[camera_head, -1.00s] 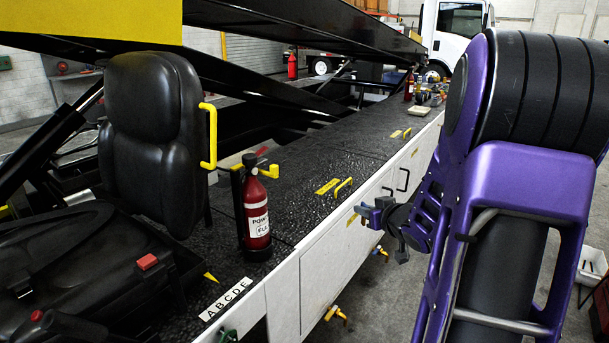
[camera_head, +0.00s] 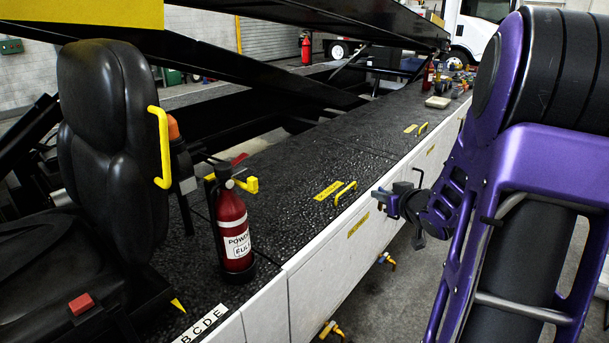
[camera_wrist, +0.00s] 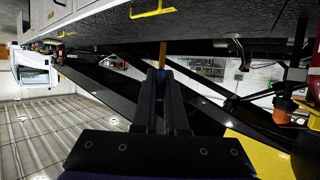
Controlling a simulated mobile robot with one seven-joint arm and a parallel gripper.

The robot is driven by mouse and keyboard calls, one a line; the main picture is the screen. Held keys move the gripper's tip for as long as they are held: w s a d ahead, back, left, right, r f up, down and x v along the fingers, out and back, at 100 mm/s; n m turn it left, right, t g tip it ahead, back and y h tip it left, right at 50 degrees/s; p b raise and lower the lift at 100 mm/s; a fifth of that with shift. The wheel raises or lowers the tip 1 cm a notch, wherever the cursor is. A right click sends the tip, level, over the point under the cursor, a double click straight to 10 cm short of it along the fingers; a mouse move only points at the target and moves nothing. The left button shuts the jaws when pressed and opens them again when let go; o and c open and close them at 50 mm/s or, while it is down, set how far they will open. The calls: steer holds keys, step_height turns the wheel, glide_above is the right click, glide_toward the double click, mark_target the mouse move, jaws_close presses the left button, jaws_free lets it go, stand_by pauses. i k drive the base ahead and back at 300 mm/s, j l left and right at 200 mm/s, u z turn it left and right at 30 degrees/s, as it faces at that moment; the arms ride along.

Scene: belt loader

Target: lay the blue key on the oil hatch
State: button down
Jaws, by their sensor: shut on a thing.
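My gripper (camera_head: 388,201) is in the head view beside the white side of the loader, fingers pointing left toward the deck. In the wrist view my gripper (camera_wrist: 163,88) is shut on a small blue piece, the blue key (camera_wrist: 162,74). The fingers hide most of it. Two deck hatches have yellow labels and yellow handles: a nearer hatch (camera_head: 300,185) and a farther hatch (camera_head: 395,122). I cannot read the labels, so I cannot tell which is the oil hatch. The gripper is apart from both, to the right of the nearer handle.
A red fire extinguisher (camera_head: 233,228) stands on the deck left of the nearer hatch. A black seat (camera_head: 110,130) is at the left. Dark beams (camera_head: 250,70) slope above the deck. A pale box (camera_head: 437,102) and other items sit at the deck's far end.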

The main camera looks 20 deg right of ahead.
mark_target(274, 214)
steer(key=i+l, duration=0.3)
steer(key=l, duration=0.15)
steer(key=i+l, duration=0.3)
steer(key=l, duration=0.15)
